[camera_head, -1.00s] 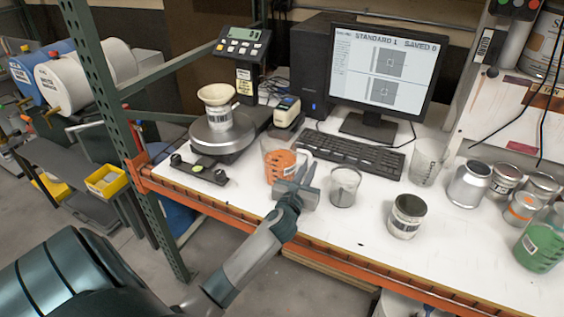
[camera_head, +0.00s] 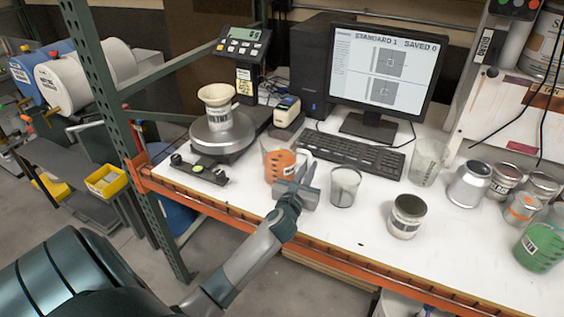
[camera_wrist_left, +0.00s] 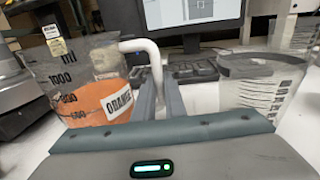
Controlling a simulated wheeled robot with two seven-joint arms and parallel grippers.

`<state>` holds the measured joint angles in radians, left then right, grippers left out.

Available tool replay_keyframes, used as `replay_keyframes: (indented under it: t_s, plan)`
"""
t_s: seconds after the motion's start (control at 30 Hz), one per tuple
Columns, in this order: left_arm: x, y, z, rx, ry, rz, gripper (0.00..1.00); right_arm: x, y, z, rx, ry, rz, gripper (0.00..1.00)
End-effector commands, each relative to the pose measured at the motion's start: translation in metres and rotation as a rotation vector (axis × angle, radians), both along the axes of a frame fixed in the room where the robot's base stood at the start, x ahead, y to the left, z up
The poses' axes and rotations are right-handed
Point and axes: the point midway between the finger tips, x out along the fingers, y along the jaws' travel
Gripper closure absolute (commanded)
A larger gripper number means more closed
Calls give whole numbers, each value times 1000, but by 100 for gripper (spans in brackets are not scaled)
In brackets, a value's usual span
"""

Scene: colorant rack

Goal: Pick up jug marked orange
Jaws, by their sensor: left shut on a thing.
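In the left wrist view the jug (camera_wrist_left: 85,95) is at the left, with an "ORANGE" label, volume marks and a white handle (camera_wrist_left: 152,62) toward the fingers. My left gripper (camera_head: 303,172) is at the jug's right side. In the left wrist view its fingers (camera_wrist_left: 161,92) are shut on the handle. The jug looks upright; whether its base touches the table is hard to tell. My right gripper is not in view.
A labelled can (camera_head: 407,216) is farther right. The keyboard (camera_head: 353,154) and monitor (camera_head: 384,75) are behind. The scale (camera_head: 222,133) holds a cream container (camera_head: 217,106). Green-filled jug (camera_head: 540,247) at far right.

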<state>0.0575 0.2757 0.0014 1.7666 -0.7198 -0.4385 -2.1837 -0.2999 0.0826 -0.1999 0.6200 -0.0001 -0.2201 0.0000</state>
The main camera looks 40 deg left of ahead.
Motion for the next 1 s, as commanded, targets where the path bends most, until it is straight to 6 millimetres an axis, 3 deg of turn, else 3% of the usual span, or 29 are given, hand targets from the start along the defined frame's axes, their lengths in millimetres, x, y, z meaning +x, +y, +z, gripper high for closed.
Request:
replay_keyframes:
  t_s: [1.0]
  plan:
    - [1,0,14,4,-6,-1,100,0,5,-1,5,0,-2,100]
